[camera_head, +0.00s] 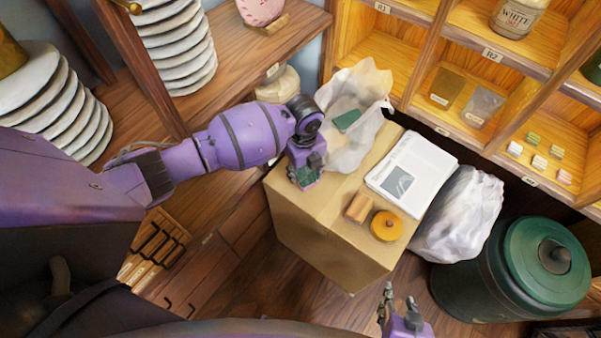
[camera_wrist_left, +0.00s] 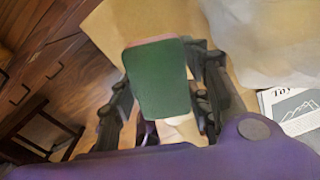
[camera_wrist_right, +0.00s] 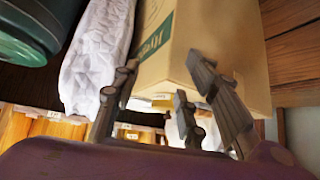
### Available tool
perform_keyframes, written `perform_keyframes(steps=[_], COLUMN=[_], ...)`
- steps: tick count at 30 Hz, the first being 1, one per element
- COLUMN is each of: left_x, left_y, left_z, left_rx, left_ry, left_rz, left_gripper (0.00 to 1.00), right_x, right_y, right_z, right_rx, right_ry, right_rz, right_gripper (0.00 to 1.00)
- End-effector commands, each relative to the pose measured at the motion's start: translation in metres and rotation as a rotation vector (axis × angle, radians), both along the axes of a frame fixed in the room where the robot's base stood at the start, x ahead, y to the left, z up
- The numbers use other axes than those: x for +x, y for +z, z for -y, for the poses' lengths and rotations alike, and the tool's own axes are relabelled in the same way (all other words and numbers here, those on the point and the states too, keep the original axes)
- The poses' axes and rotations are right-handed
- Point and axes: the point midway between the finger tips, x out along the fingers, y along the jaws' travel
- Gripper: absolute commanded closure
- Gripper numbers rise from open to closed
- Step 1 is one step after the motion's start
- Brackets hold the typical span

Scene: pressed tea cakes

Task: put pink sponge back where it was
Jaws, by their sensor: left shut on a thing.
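My left gripper (camera_head: 304,180) is shut on a sponge with a green face and a thin pink edge. The sponge (camera_wrist_left: 157,80) fills the middle of the left wrist view, between the fingers (camera_wrist_left: 160,95), over the cardboard box. In the head view only its green part (camera_head: 307,175) shows, near the box's left corner. Another green pad (camera_head: 346,120) lies in the white plastic bag (camera_head: 365,90) at the back of the box; its other side is hidden. My right gripper (camera_head: 385,303) is open and empty, in front of the box; its spread fingers (camera_wrist_right: 165,105) show in the right wrist view.
The cardboard box (camera_head: 325,222) bears a newspaper (camera_head: 411,174), a yellow round thing (camera_head: 387,226) and brown rolls (camera_head: 358,207). A white bag (camera_head: 458,215) and a green bin (camera_head: 540,265) stand to the right. Shelves (camera_head: 420,75) rise behind; stacked discs (camera_head: 175,45) are at left.

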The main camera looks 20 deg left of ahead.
Motion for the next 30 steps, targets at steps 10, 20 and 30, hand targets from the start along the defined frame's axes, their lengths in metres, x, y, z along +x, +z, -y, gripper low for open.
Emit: perform_keyframes(steps=[10, 20, 30], left_x=[0.01, 0.011, 0.011], left_y=[-0.035, -0.048, -0.052], left_z=[-0.012, -0.013, -0.013], left_rx=[0.0, 0.0, 0.001], left_ry=[0.001, 0.0, 0.0], left_rz=[-0.003, 0.003, 0.002], left_gripper=[0.81, 0.81, 0.43], right_x=[-0.008, 0.002, 0.001], right_y=[-0.006, -0.002, -0.004], right_z=[0.004, 0.007, 0.006], right_rx=[-0.007, -0.014, -0.013], right_ry=[-0.003, 0.004, 0.004], right_rz=[-0.013, 0.006, 0.004], right_gripper=[0.6, 0.6, 0.6])
